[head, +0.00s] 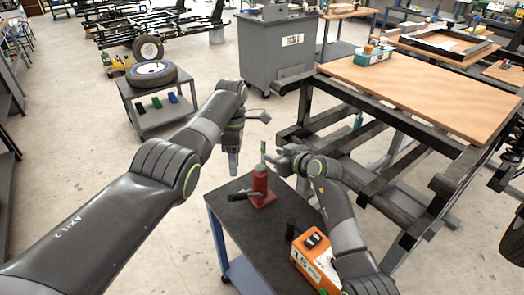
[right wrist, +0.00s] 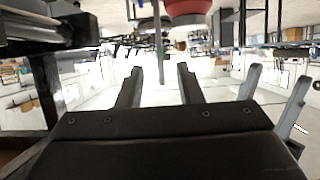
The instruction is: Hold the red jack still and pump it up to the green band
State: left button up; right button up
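The red jack (head: 262,188) stands upright on the dark top of a small cart (head: 232,213). A dark lever sticks out to its left, and a thin post with a green part (head: 263,149) rises above it. My left gripper (head: 234,168) hangs pointing down, behind and left of the jack, apart from it; its finger gap is not clear. My right gripper (head: 270,159) is beside the upper post, pointing left. In the right wrist view its fingers (right wrist: 159,75) are apart, with nothing gripped; a red part (right wrist: 188,10) and a thin grey rod (right wrist: 158,38) show beyond them.
An orange box (head: 314,262) and a small black block (head: 291,230) sit on the cart at the front right. A large wood-topped bench (head: 425,88) stands to the right. A low cart with a tyre (head: 151,74) stands behind left. The floor left of the jack cart is clear.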

aim_at(265, 151)
jog(key=shift+x, duration=4.15)
grip_shut()
